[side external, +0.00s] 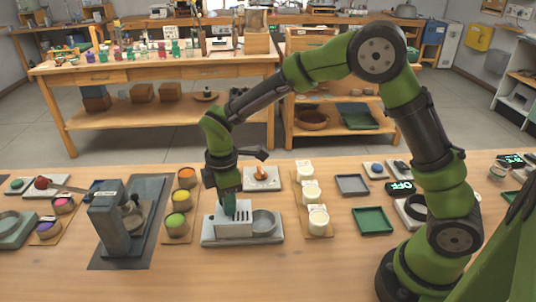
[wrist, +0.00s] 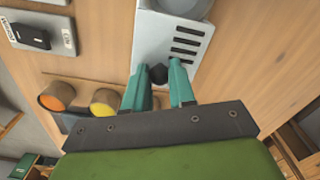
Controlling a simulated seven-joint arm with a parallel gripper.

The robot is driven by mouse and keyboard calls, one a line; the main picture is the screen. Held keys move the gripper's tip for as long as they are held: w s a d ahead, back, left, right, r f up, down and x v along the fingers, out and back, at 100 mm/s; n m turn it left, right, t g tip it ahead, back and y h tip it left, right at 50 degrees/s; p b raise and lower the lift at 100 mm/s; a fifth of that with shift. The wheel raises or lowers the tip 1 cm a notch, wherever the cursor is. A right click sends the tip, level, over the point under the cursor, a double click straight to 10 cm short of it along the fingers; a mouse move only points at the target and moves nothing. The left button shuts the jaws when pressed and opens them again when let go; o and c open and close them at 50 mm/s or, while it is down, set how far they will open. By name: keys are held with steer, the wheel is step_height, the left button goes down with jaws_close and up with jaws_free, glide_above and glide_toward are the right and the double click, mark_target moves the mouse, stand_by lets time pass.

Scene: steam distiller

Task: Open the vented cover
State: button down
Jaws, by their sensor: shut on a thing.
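The vented cover (side external: 234,220) is a pale box with a row of dark slots, on the left part of a grey base plate (side external: 243,240). A round grey dish (side external: 264,222) lies on the base to its right. In the wrist view the cover's slotted face (wrist: 193,33) is in front of my gripper (wrist: 166,84). A dark round knob (wrist: 158,74) sits between my teal fingertips, and they are shut on it. In the side view my gripper (side external: 229,207) points down at the cover and hides part of its top.
A dark press-like device (side external: 107,222) and a board with orange, yellow and green cups (side external: 180,220) stand to the left. White-lidded jars (side external: 318,220) stand to the right. A small plate with an orange-topped item (side external: 261,176) lies behind. The table front is clear.

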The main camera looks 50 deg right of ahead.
steer(key=shift+w+a, duration=1.05)
steer(key=shift+w, duration=0.05)
steer(key=c, duration=0.9)
jaws_free()
steer(key=shift+c, duration=0.2)
step_height(320, 180, up, 17)
